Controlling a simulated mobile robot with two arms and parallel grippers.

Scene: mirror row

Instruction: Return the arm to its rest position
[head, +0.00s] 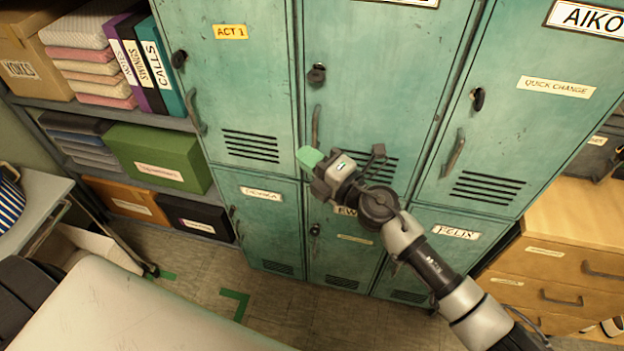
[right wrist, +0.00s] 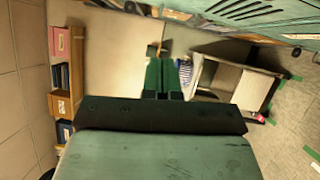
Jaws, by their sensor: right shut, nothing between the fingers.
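My right arm comes in from the lower right in the head view and reaches up in front of a row of green lockers (head: 375,75). My right gripper (head: 309,157) has green fingertips and points to the left, just below the handle (head: 316,125) of the middle upper locker. Whether it touches the door cannot be told. In the right wrist view the green fingers (right wrist: 157,76) are together, with nothing between them. The wrist hides part of that locker's vents and the name label below. My left gripper is not in view.
The locker doors look closed. Shelves with a green box (head: 158,158) and binders stand at left, and a wooden drawer cabinet (head: 560,250) at right. A pale surface (head: 130,310) fills the lower left. Floor with green tape (head: 236,300) lies before the lockers.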

